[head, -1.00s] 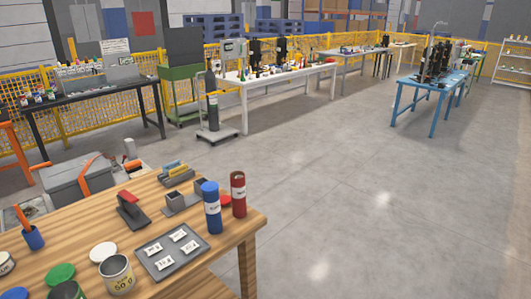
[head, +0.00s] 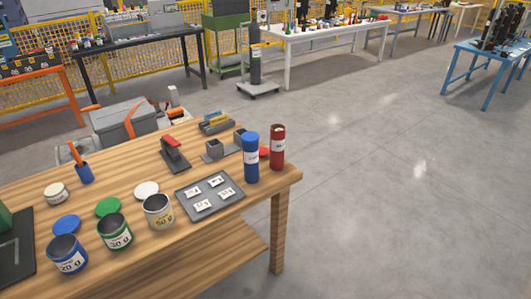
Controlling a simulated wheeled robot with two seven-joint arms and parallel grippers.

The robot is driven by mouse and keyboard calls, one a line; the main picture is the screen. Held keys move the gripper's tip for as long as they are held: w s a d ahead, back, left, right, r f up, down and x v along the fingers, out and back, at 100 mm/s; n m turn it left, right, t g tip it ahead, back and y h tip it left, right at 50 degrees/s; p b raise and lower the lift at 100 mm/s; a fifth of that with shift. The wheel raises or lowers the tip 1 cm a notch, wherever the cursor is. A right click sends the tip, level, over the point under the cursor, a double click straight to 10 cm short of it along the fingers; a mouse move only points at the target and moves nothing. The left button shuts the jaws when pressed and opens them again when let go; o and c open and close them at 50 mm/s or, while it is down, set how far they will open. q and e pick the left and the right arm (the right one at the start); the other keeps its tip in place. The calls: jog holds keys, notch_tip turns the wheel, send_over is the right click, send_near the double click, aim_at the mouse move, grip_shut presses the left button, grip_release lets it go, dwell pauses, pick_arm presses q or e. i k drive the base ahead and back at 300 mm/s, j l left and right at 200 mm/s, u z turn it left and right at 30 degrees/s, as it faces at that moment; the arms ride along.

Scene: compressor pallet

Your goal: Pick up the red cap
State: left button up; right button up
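A red, flat, round piece, which looks like the red cap (head: 264,152), lies on the wooden table (head: 130,185) near its right end. It is mostly hidden behind the blue cylinder (head: 251,160) and the red cylinder (head: 277,150), which both stand upright. Neither of my grippers is in view.
A grey tray with white labelled packets (head: 183,205) lies left of the cylinders. Open cans, blue (head: 68,258), green (head: 114,236) and pale (head: 158,214), stand at the front, with a blue lid (head: 66,226), green lid (head: 108,207) and white lid (head: 147,189) behind.

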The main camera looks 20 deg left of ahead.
aim_at(264, 152)
jog(key=i+l+u, duration=0.1)
jog(key=u, duration=0.6)
jog(key=i+l+u, duration=0.45)
jog(key=i+l, duration=0.15)
jog(key=l, duration=0.25)
jog(key=i+l, duration=0.15)
jog(key=l, duration=0.15)
jog(key=i+l, duration=0.2)
jog(key=l, duration=0.15)
jog(key=u, duration=0.05)
